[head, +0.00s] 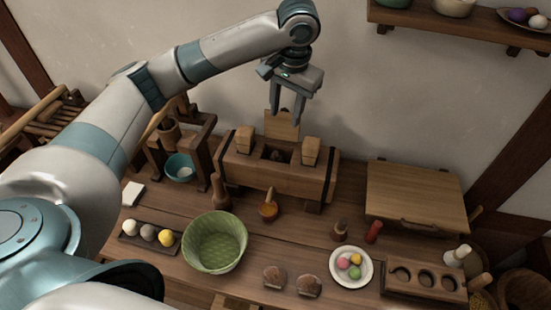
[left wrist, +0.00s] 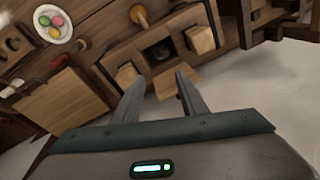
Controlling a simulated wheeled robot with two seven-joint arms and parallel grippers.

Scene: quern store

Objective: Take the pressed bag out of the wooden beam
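The wooden beam (head: 271,178) lies on the bench against the wall, with a square opening in its top between two pale wooden blocks (head: 245,138) (head: 311,150). It also shows in the left wrist view (left wrist: 190,18). A dark lump shows inside the opening (left wrist: 160,52); I cannot tell surely whether it is the pressed bag. A pale thin board (head: 282,125) stands upright behind the opening. My left gripper (head: 287,118) is open and empty, pointing down above and behind the opening. Its two fingers (left wrist: 160,82) are apart in the left wrist view. My right gripper is not in view.
In front are a green woven basket (head: 214,243), an orange ladle (head: 268,210), a plate of coloured balls (head: 351,268) and a tray of balls (head: 148,238). A wooden lidded box (head: 416,195) stands right of the beam. A shelf (head: 460,25) hangs at upper right.

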